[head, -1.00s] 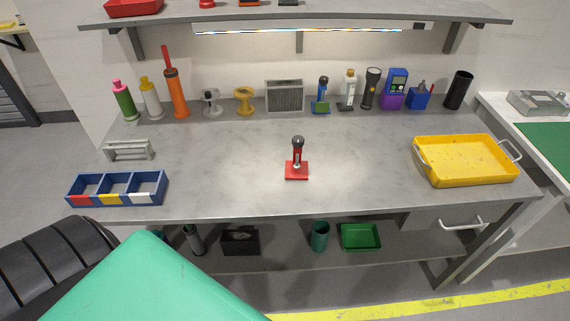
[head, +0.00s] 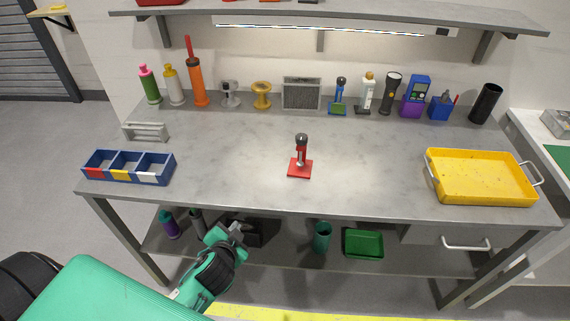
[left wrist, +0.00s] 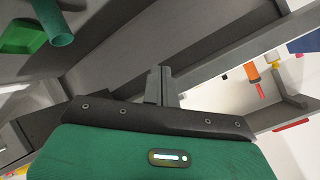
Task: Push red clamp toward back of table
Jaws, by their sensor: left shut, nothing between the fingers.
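The red clamp (head: 300,160) stands upright near the middle of the grey table (head: 240,192). It has a flat red base and a dark-topped handle. My left gripper (head: 237,229) is shut and empty. It is in front of the table's front edge, below and left of the clamp, and apart from it. In the left wrist view the narrow shut fingers (left wrist: 158,85) point toward the table's frame, and the clamp does not show. My right gripper is not in view.
A blue divided bin (head: 127,168) sits at the table's left and a yellow tray (head: 480,178) at its right. Bottles, a clamp with blue parts (head: 340,95) and tools line the back. The tabletop behind the red clamp is clear. A green bin (head: 363,243) lies on the lower shelf.

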